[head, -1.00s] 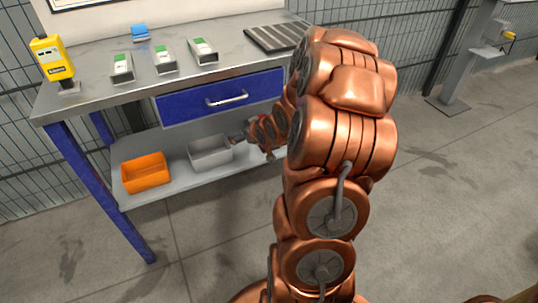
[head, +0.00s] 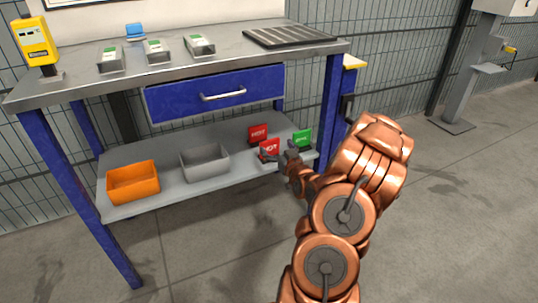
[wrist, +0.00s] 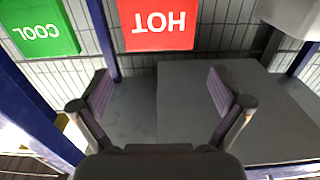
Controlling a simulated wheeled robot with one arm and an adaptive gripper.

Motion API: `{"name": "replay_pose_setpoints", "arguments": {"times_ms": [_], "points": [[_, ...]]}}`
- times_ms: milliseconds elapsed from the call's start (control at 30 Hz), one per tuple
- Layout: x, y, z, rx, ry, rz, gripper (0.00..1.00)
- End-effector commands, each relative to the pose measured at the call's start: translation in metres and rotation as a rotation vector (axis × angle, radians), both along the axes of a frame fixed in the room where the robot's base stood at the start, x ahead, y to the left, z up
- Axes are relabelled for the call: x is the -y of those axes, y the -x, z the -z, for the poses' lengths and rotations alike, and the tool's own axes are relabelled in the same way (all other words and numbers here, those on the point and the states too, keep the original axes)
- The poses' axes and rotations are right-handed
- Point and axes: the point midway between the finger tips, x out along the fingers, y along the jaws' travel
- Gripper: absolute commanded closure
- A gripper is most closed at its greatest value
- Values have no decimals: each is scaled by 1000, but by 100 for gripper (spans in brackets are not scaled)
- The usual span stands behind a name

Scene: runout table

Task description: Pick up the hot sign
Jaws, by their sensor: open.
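The red hot sign (head: 269,149) stands on the lower shelf (head: 236,178) of the table, near its right end. It fills the upper middle of the wrist view (wrist: 158,24), with "HOT" upside down. My gripper (head: 283,157) is just in front of the sign in the head view, low over the shelf. In the wrist view the gripper's two fingers (wrist: 160,93) are spread wide with nothing between them, and the sign lies beyond the fingertips. My gripper partly covers the sign's lower right in the head view.
A green sign (head: 302,139) reading "COOL" in the wrist view (wrist: 38,25) stands right of the hot sign. Another red sign (head: 258,134) is behind. A grey bin (head: 204,162) and orange bin (head: 133,182) sit left. The blue drawer (head: 215,93) is above.

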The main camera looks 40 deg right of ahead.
Motion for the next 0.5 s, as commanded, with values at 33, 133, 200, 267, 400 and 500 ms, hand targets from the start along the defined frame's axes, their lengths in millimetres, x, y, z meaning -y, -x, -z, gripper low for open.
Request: {"name": "replay_pose_setpoints", "arguments": {"times_ms": [33,133,200,267,400,500], "points": [[1,-4,1,2,2,0,0],[4,-8,1,3,2,2,0],[5,-12,3,2,3,1,0],[6,-18,6,0,2,0,0],[10,-33,13,0,-1,0,0],[14,-44,11,1,3,-1,0]]}}
